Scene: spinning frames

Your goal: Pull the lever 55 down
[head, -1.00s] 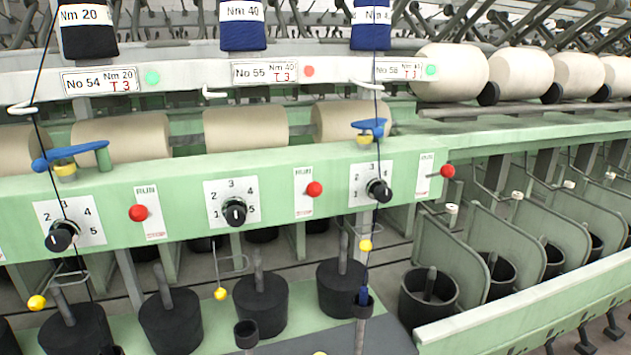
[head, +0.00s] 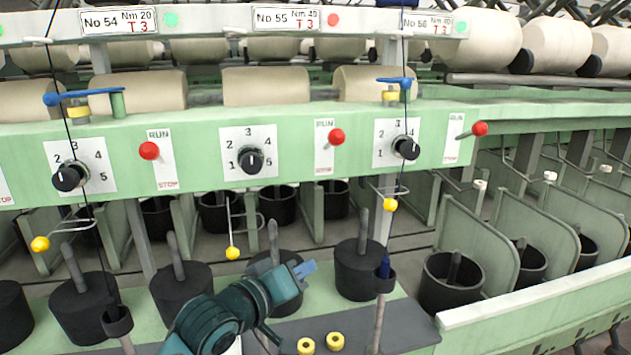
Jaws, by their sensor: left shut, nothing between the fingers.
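The No 55 label (head: 286,18) is on the upper rail, with a red light beside it. Below it on the green panel is a RUN/STOP plate (head: 324,160). A red-knobbed lever (head: 336,136) sticks out there, its knob nearer the RUN end at the top than the STOP end. My left gripper (head: 304,269) comes up from the bottom, teal with blue fingertips. It is shut and empty, below the panel and well below the red knob, not touching it. My right gripper is not in view.
Similar red knobs stand at left (head: 149,150) and right (head: 480,128). A black dial (head: 250,161) is left of lever 55. A yellow ball on a wire (head: 232,253) hangs below. Black cans with spindles (head: 358,272) stand near my gripper. Space in front of the panel is free.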

